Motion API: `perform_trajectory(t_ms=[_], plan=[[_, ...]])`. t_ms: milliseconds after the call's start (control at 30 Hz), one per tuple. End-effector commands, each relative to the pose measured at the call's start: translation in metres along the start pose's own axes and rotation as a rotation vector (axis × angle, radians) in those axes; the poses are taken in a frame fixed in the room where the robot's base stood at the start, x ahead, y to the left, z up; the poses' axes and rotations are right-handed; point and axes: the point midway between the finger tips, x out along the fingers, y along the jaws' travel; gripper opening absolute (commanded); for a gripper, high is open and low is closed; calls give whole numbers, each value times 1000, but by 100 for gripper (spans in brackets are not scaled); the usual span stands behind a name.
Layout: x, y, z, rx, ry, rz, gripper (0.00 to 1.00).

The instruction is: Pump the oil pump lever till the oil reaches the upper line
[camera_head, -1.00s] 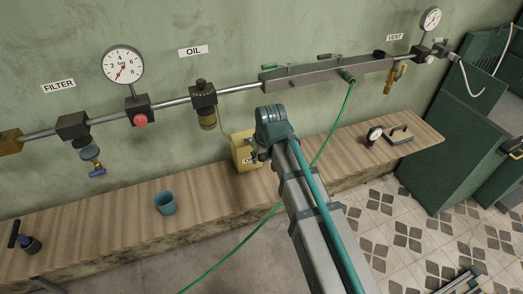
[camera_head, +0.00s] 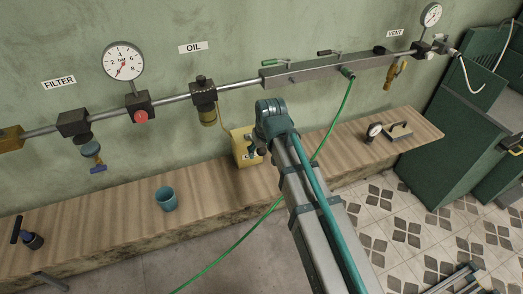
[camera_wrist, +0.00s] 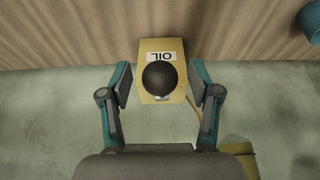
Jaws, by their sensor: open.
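The yellow oil pump box (camera_head: 240,147) stands on the wooden bench against the wall, partly hidden by my arm in the head view. In the wrist view the box (camera_wrist: 161,55) has a white OIL label, and a dark round knob (camera_wrist: 160,80) stands in front of it. I take the knob for the lever's end; the rest of the lever is hidden. My gripper (camera_wrist: 161,84) is open, its fingers on either side of the knob with gaps. The oil cup (camera_head: 208,116), amber, hangs from the pipe below the OIL sign; its lines and level are too small to read.
A thin tube runs from the oil cup to the box. A blue mug (camera_head: 167,199) stands on the bench (camera_head: 100,220) to the left. A green hose (camera_head: 335,120) hangs behind my arm. A small gauge (camera_head: 374,130) lies on the bench to the right.

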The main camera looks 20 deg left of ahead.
Motion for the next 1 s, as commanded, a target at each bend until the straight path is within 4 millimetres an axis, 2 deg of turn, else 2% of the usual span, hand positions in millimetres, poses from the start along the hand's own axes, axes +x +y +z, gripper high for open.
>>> perform_trajectory(t_ms=[100, 600, 733, 1000], plan=[[-14, 0, 0, 0, 1, 0, 62], [-58, 0, 0, 0, 0, 0, 62], [-64, 0, 0, 0, 0, 0, 62], [-64, 0, 0, 0, 0, 0, 62]])
